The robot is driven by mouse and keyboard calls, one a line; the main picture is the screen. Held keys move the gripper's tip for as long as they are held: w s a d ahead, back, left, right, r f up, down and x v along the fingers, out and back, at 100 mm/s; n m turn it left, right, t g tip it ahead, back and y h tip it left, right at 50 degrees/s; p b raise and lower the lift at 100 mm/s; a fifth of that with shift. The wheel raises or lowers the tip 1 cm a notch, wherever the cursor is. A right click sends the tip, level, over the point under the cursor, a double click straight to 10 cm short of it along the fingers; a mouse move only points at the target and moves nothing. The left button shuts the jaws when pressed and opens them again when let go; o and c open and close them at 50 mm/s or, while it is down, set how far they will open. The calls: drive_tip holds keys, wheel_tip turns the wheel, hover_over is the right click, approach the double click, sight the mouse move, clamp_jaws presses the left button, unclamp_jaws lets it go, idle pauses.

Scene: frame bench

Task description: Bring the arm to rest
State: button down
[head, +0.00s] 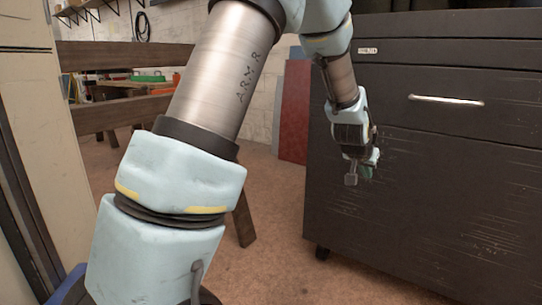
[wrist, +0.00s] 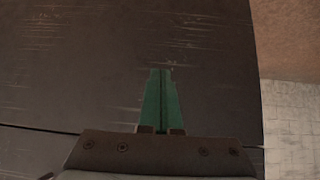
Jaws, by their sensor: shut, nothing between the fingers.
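My arm crosses the left and middle of the head view, bent over at the top and hanging down on the right. My gripper (head: 359,177) is at its end, in front of the left part of the dark cabinet (head: 430,215). In the wrist view the green fingers of my gripper (wrist: 159,75) lie together, shut, with nothing held. The cabinet's dark scratched face (wrist: 85,60) fills most of the wrist view behind the fingers. I cannot tell the exact gap between the fingertips and the cabinet.
The cabinet has a drawer with a metal handle (head: 446,100). A dark wooden bench frame (head: 125,115) stands behind my arm at left. A red panel (head: 295,110) leans by the back wall. A pale cabinet (head: 25,100) stands at far left. Brown floor (head: 275,200) is clear between.

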drive_tip(key=s+a+f+n+g+y, duration=0.1)
drive_tip(key=s+a+n+y, duration=0.1)
drive_tip(key=a, duration=1)
drive_tip(key=s+a+f+n+g+y, duration=0.1)
drive_tip(key=s+a+n+y, duration=0.15)
drive_tip(key=a, duration=1.05)
drive_tip(key=s+a+f+n+g+y, duration=0.1)
drive_tip(key=s+a+n+g+y, duration=0.15)
drive_tip(key=s+a, duration=1.05)
wheel_tip(320, 180, up, 34)
drive_tip(key=w+h+p, duration=0.1)
drive_tip(key=p, duration=3.3)
drive_tip(key=shift+f+g+p, duration=0.15)
drive_tip(key=shift+g+p, duration=0.15)
drive_tip(key=shift+g, duration=0.05)
drive_tip(key=shift+w+a, duration=0.1)
